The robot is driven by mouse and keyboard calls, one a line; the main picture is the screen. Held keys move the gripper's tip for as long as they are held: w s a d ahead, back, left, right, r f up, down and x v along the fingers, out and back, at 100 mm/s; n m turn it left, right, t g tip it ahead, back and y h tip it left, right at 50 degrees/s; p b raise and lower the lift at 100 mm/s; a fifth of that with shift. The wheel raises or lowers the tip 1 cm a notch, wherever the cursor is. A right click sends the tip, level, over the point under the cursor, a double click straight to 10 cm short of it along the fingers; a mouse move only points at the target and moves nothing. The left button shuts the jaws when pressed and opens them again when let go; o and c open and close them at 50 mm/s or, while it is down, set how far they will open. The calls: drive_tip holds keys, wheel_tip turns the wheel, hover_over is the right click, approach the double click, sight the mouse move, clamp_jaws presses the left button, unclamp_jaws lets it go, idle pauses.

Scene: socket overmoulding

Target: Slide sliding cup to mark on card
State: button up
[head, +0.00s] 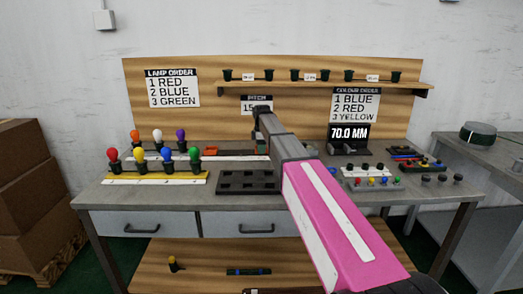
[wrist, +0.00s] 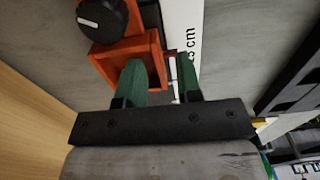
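An orange cup (wrist: 120,60) with a black knob (wrist: 102,18) sits beside a white ruled strip (wrist: 184,25) in the wrist view. My gripper (wrist: 160,72) has its two green fingers apart at this cup's near right corner. The left finger overlaps the orange; the right finger is by the strip. Contact is unclear. In the head view my gripper (head: 262,147) is low over the bench, partly hidden by my arm. An orange cup (head: 210,151) stands to its left by the strip (head: 228,158). The pitch card (head: 257,104) is partly hidden. A display (head: 349,133) reads 70.0 MM.
Coloured bulbs in dark sockets stand on a yellow-edged rack (head: 155,179) at left. A dark tray with hollows (head: 248,182) lies in front of my gripper. Small parts holders (head: 372,184) are at right. A shelf (head: 310,83) with dark sockets runs above.

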sight(240, 155)
drive_tip(key=shift+f, duration=0.3)
clamp_jaws()
drive_tip(key=a, duration=1)
drive_tip(key=shift+a, duration=0.25)
unclamp_jaws()
drive_tip(key=shift+a, duration=0.1)
